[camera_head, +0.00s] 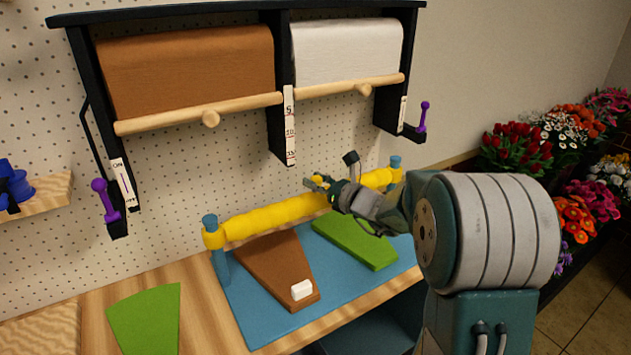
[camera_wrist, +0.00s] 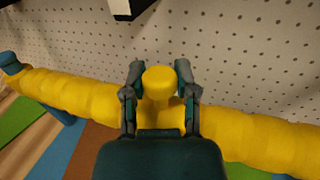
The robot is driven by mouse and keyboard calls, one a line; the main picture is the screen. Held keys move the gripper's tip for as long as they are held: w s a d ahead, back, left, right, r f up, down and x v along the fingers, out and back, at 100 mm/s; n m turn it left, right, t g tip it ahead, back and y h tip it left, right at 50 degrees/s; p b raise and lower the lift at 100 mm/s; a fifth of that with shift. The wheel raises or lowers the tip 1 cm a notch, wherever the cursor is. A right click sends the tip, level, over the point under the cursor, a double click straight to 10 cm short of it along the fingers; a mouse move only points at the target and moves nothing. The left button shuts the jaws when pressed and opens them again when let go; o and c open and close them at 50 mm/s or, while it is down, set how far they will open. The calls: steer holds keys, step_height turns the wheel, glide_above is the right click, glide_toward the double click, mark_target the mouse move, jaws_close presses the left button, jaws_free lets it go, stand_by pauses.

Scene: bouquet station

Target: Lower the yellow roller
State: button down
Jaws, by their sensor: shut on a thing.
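The yellow roller (camera_head: 265,219) spans the blue mat (camera_head: 236,316) between two blue posts, the left post (camera_head: 211,225) and the right post (camera_head: 395,163). Part of the roller is hidden behind my arm in the head view. In the wrist view the roller (camera_wrist: 75,97) runs across the picture, with a round yellow knob (camera_wrist: 160,82) at its middle. My gripper (camera_wrist: 158,85) has its two fingers on either side of this knob and is shut on it. In the head view my gripper (camera_head: 318,184) is at the roller, right of its middle.
A brown piece (camera_head: 262,262) with a white block (camera_head: 301,290) and a green piece (camera_head: 355,242) lie on the mat. Another green piece (camera_head: 146,318) lies left of it. Above hang a brown paper roll (camera_head: 185,70) and a white roll (camera_head: 345,50). Flowers (camera_head: 515,147) stand at right.

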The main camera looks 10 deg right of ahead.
step_height(320, 180, down, 10)
stand_by(0.4)
steer(key=shift+c, duration=1.8)
jaws_free()
steer(key=shift+s+d, duration=0.1)
steer(key=shift+d, duration=0.05)
steer(key=v, duration=1.2)
